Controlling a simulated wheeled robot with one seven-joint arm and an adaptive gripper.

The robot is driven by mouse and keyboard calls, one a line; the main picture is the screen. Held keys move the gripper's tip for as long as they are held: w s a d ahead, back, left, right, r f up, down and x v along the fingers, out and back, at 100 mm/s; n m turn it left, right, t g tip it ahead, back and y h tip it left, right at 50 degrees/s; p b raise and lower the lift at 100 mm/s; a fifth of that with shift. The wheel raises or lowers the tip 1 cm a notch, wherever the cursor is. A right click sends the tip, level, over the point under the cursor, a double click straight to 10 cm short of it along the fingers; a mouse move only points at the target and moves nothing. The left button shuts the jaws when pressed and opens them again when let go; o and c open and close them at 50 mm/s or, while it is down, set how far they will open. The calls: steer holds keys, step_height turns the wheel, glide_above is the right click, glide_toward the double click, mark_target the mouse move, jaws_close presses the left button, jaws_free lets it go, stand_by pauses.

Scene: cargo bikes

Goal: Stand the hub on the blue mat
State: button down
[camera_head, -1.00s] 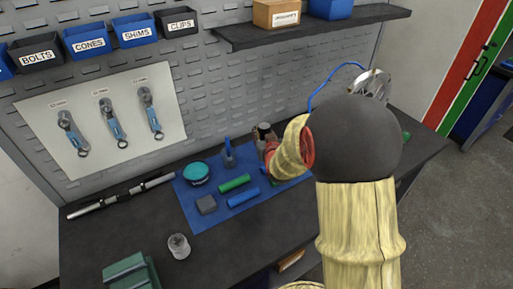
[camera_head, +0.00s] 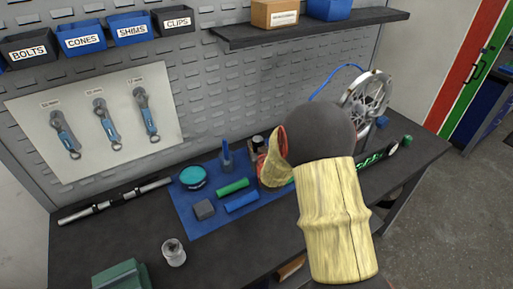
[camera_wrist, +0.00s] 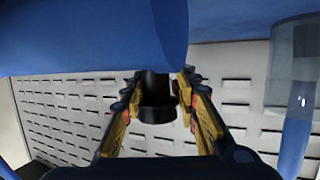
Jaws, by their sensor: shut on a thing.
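My gripper (camera_wrist: 158,105) is shut on a dark cylindrical piece, the hub (camera_wrist: 158,88), which shows between the two fingers in the wrist view. In the head view the hub (camera_head: 257,141) shows as a small dark, pale-topped piece at the far right part of the blue mat (camera_head: 203,222). My arm hides much of that area. I cannot tell whether the hub touches the mat.
On the mat are a teal round tin (camera_head: 192,177), a green roll (camera_head: 233,186), a blue roll (camera_head: 241,202), a grey block (camera_head: 204,209) and an upright blue-handled tool (camera_head: 227,157). A silver pot (camera_head: 174,252) stands in front. A spoked wheel (camera_head: 368,98) stands at right.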

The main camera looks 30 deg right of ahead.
steer(key=shift+f, duration=0.15)
steer(key=c, duration=1.3)
jaws_free()
steer(key=shift+c, duration=0.2)
